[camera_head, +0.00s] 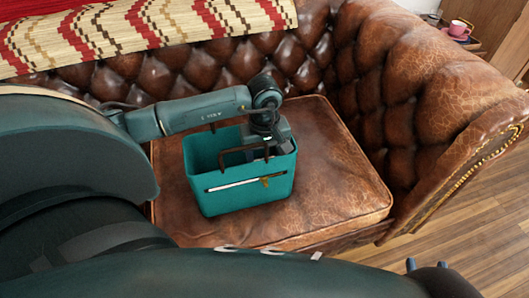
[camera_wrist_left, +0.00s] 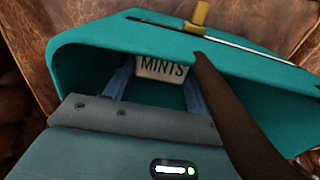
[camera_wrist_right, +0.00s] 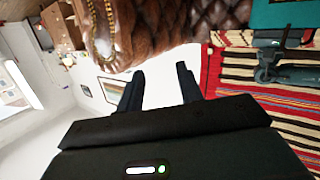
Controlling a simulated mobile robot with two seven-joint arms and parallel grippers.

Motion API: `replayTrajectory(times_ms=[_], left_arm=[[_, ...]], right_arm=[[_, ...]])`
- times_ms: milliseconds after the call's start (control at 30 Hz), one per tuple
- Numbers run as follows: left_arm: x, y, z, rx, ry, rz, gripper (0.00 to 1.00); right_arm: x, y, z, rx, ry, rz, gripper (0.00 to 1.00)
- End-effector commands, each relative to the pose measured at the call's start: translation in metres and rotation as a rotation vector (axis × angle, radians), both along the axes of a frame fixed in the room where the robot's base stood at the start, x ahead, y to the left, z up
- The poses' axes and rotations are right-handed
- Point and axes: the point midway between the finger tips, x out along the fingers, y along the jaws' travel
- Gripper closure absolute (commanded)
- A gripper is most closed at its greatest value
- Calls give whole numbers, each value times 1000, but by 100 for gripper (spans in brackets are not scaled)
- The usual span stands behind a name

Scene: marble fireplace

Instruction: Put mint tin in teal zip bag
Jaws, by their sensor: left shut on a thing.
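The teal zip bag (camera_head: 225,202) stands upright and open on the sofa seat, with a silver zip and gold pull on its front and brown handles (camera_head: 232,152). My left gripper (camera_head: 268,152) reaches down into its mouth; the fingertips are hidden by the bag wall in the head view. In the left wrist view, the white mint tin (camera_wrist_left: 162,68), lettered MINTS, sits between the left fingers (camera_wrist_left: 155,95), inside the bag (camera_wrist_left: 70,60). A dark handle crosses that view. My right gripper (camera_head: 426,265) is open and empty, away from the bag; its spread fingers show in the right wrist view (camera_wrist_right: 160,85).
The brown leather sofa seat (camera_head: 335,190) is clear to the right of the bag. The tufted backrest (camera_head: 180,75) and armrest (camera_head: 440,100) surround it. A patterned blanket (camera_head: 150,30) drapes over the back. A pink cup (camera_head: 458,28) stands on a small table behind.

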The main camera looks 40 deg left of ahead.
Motion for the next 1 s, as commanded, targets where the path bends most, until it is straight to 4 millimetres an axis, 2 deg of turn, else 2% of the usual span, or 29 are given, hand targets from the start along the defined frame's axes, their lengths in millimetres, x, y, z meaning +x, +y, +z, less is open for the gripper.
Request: replayTrajectory(times_ms=[333, 600, 1000], left_arm=[[-1, -1, -42, -2, 2, 0, 70], [0, 0, -43, -1, -1, -1, 70], [0, 0, -55, 0, 0, -1, 70]], right_arm=[[1, 3, -1, 4, -68, 11, 64], [1, 3, 1, 5, -78, 12, 64], [1, 6, 1, 9, -157, 28, 64]])
